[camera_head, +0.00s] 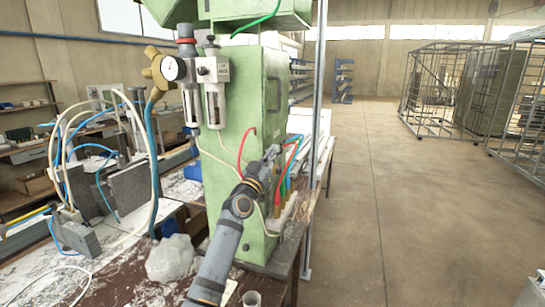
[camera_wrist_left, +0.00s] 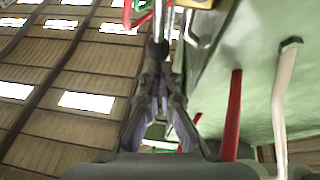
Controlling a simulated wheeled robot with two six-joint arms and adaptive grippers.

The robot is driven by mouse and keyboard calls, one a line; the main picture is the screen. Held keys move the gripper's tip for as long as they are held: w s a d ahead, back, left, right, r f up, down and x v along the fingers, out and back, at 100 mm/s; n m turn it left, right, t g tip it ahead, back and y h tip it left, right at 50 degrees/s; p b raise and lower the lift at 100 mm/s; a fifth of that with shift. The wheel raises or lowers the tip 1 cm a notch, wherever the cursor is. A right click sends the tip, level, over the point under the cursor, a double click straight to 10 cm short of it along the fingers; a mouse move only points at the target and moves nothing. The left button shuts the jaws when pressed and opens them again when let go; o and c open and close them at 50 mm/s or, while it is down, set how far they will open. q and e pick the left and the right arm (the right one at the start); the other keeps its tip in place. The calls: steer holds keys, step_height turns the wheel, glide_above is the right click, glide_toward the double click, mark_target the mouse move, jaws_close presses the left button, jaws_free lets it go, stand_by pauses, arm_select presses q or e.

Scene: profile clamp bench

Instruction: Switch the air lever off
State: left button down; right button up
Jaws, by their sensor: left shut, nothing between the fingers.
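I cannot pick out the air lever for certain in either view. My left gripper (camera_head: 272,155) is in front of the right part of the tall green machine column (camera_head: 233,130), near several coloured hoses. In the left wrist view the fingers of this gripper (camera_wrist_left: 158,75) converge, shut and empty. A small dark rounded piece (camera_wrist_left: 157,48) shows at the fingertips; I cannot tell whether it belongs to the lever or touches the fingers. My right gripper is in neither view.
A pressure gauge (camera_head: 174,68) and filter bowls (camera_head: 214,100) hang on the column's left. Red and white hoses (camera_wrist_left: 232,115) run close to the gripper's right in the wrist view. A clear plastic bag (camera_head: 173,258) lies on the bench. Open floor (camera_head: 400,220) is at the right.

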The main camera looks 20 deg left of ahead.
arm_select(q)
steer(key=shift+w+b, duration=0.2)
steer(key=shift+b, duration=0.15)
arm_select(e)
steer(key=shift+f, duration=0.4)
arm_select(q)
steer(key=b+x, duration=0.1)
steer(key=x, duration=0.2)
steer(key=shift+a+b, duration=0.15)
steer(key=shift+b, duration=0.25)
steer(key=g+p, duration=0.1)
steer(key=p, duration=0.2)
steer(key=shift+w+r, duration=0.15)
steer(key=shift+w, duration=0.25)
steer(key=shift+p, duration=0.4)
steer(key=shift+w+f, duration=0.15)
steer(key=shift+f, duration=0.1)
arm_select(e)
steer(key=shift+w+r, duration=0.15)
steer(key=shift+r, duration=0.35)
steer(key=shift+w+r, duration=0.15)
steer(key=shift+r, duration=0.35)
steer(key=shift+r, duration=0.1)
